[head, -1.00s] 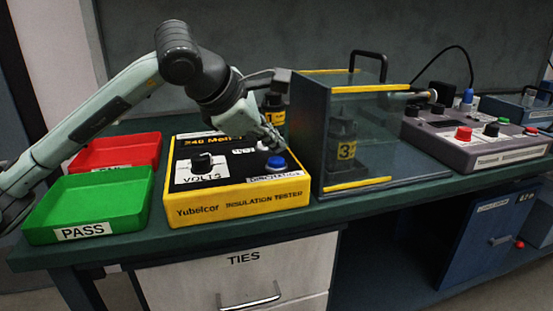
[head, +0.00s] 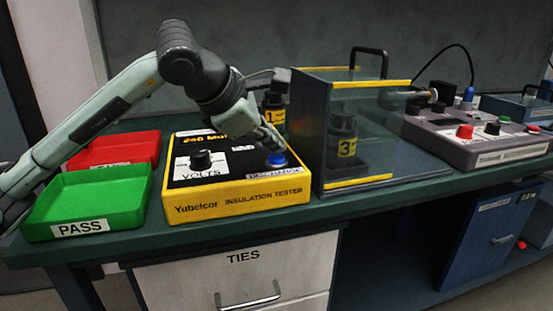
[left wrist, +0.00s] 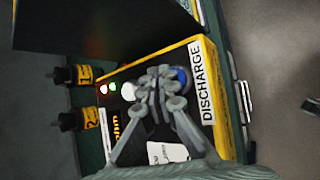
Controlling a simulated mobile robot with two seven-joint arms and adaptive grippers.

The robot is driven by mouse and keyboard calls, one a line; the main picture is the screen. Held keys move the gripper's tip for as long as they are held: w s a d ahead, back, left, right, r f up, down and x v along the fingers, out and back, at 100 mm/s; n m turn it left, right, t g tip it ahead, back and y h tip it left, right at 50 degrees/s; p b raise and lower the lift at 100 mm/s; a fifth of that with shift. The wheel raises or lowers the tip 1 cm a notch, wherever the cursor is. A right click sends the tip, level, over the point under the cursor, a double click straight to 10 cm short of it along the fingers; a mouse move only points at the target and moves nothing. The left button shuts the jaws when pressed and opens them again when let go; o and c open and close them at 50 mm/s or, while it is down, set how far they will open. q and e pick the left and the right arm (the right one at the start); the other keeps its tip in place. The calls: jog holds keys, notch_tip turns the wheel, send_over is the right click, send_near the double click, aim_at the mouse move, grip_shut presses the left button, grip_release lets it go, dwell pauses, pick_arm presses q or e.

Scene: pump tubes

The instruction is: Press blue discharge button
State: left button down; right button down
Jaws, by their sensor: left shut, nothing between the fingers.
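The yellow insulation tester (head: 238,207) with a black top sits on the green bench. Its blue discharge button (head: 277,160) is at the right of the top, behind the DISCHARGE label (head: 274,174). My left gripper (head: 277,147) is shut and empty, with its fingertips right at the button in the head view. In the left wrist view the fingertips (left wrist: 161,74) partly cover the blue button (left wrist: 182,77). I cannot tell whether they touch it. The button's back part is hidden. My right gripper is not in view.
A green PASS tray (head: 88,203) and a red tray (head: 115,149) lie left of the tester. A clear-walled box (head: 325,130) with yellow edges stands close on the right. A grey control box (head: 480,150) is farther right. Black bottles stand behind the tester.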

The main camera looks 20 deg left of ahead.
aim_at(273, 158)
pick_arm(q)
jog(key=shift+f+b, duration=0.65)
jog(key=shift+b, duration=0.1)
dwell(0.8)
jog(key=shift+r, duration=0.1)
jog(key=shift+r+p, duration=0.6)
jog(key=shift+r, duration=0.4)
jog(key=shift+r+p, duration=1.5)
jog(key=shift+r, duration=1)
